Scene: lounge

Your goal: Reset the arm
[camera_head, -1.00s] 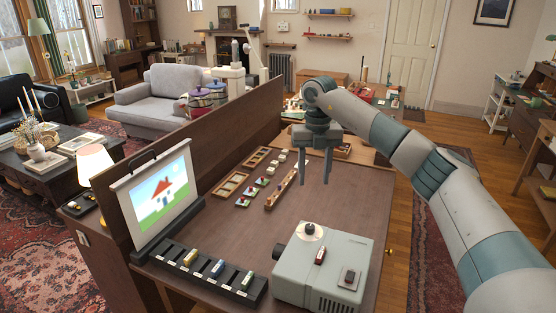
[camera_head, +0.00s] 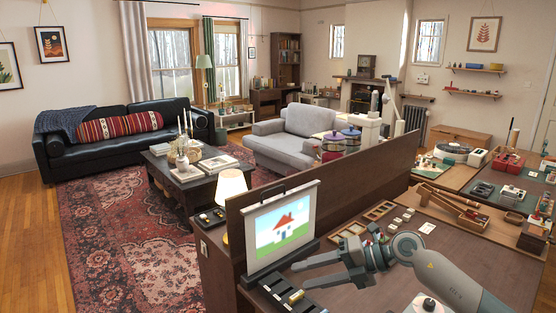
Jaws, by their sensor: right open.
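My right arm (camera_head: 450,277) comes in from the lower right, grey with dark joints. My right gripper (camera_head: 299,277) is open and empty. Its two dark fingers point left, in front of the small projection screen (camera_head: 284,229) with a house picture. In this view the fingers overlap the near part of the desk and the edge of the black slotted tray (camera_head: 285,301); I cannot tell the height above them. The arm hides much of the desk surface. My left gripper is not in view.
A brown divider panel (camera_head: 345,178) runs along the desk's far side. Wooden frames (camera_head: 378,211) and small cards lie behind the gripper. A lit lamp (camera_head: 231,187) stands left of the screen. A side bench at right holds a wooden ramp (camera_head: 452,206) and a red crate (camera_head: 506,162).

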